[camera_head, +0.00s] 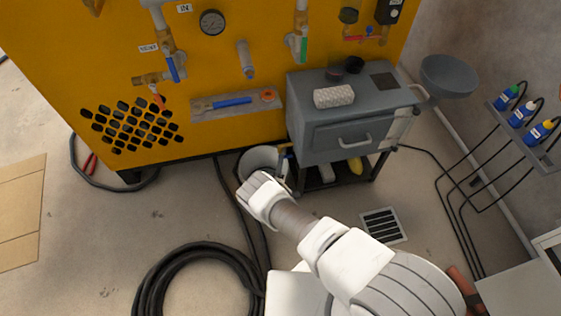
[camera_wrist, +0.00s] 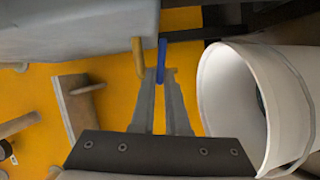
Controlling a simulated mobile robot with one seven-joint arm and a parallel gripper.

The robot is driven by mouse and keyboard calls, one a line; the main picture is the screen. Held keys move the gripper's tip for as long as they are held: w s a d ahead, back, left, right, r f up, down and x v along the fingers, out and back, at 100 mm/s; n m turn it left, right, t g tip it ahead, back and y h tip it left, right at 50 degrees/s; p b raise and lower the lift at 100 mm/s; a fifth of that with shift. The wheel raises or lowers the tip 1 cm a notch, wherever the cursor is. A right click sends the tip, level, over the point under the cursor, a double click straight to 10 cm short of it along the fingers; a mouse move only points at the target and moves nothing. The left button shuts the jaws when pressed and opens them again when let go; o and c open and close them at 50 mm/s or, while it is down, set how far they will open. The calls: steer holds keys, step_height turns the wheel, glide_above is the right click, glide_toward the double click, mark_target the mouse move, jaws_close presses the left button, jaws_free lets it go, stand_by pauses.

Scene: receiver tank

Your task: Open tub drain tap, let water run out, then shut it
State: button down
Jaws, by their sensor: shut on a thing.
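The grey tub-like box (camera_head: 335,139) stands on a dark stand against the yellow panel. Its underside (camera_wrist: 80,25) fills the upper left of the wrist view. Below its edge hang a short brass pipe (camera_wrist: 138,55) and a blue tap lever (camera_wrist: 162,58), side by side. My gripper (camera_wrist: 161,75) is shut on the blue lever, with its fingertips around the lever's lower end. No water is visible. My wrist hides the fingers in the head view.
The yellow panel (camera_head: 225,125) carries valves, a gauge and a blue-handled tool. A coiled black hose (camera_head: 190,250) lies on the floor at lower left. A floor drain grate (camera_head: 383,225) is right of my arm.

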steer(key=shift+f+n, duration=0.1)
steer(key=shift+n, duration=0.3)
steer(key=c, duration=0.9)
jaws_free()
steer(key=shift+s, duration=0.15)
